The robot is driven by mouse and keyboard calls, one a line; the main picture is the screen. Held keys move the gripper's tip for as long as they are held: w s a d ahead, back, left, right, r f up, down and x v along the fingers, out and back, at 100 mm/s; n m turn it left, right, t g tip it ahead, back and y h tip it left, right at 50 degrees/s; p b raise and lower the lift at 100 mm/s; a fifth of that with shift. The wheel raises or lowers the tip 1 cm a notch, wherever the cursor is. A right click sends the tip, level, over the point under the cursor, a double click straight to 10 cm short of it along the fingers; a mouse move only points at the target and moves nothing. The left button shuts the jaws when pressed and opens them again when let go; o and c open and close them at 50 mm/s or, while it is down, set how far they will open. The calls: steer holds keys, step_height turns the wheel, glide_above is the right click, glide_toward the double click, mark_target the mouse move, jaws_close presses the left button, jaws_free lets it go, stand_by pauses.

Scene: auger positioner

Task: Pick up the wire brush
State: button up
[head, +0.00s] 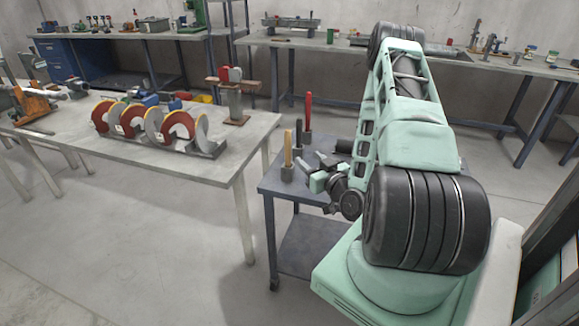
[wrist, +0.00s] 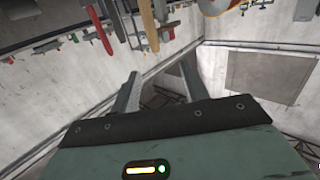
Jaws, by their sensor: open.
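Three upright tools stand in dark holders on the small dark cart (head: 268,187): a tan-handled one (head: 287,150), a dark one (head: 299,131) and a red one (head: 308,108). The tan handle looks wooden and may be the wire brush, but no bristles can be made out. My gripper (head: 314,163) is open and empty, just right of the tan handle in the head view. In the wrist view my gripper's two fingers (wrist: 160,72) stand apart with nothing between them. The tan handle (wrist: 149,22) and the red tool (wrist: 98,27) appear beyond the fingertips at the top.
A long table (head: 215,175) on the left carries a red and grey auger (head: 155,125) and a stand with a wooden crosspiece (head: 232,90). Workbenches (head: 450,58) line the back wall. The floor between table and cart is clear. My arm hides the cart's right part.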

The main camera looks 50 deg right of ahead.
steer(key=s, duration=0.1)
steer(key=b, duration=0.7)
glide_toward(290, 138)
steer(key=shift+m+h, duration=0.3)
steer(key=shift+h, duration=0.1)
steer(key=x, duration=0.1)
steer(key=p+x, duration=0.1)
steer(key=x, duration=0.1)
steer(key=p+x, duration=0.1)
steer(key=x, duration=0.1)
steer(key=shift+a+r, duration=0.1)
steer(key=shift+r, duration=0.25)
steer(key=shift+f+p+x, duration=0.2)
steer(key=shift+p+x, duration=0.2)
steer(key=shift+x, duration=1.15)
steer(key=shift+f+p+x, duration=0.2)
steer(key=shift+p+x, duration=0.15)
steer(key=shift+x, duration=1.25)
steer(key=shift+a, duration=0.2)
jaws_close()
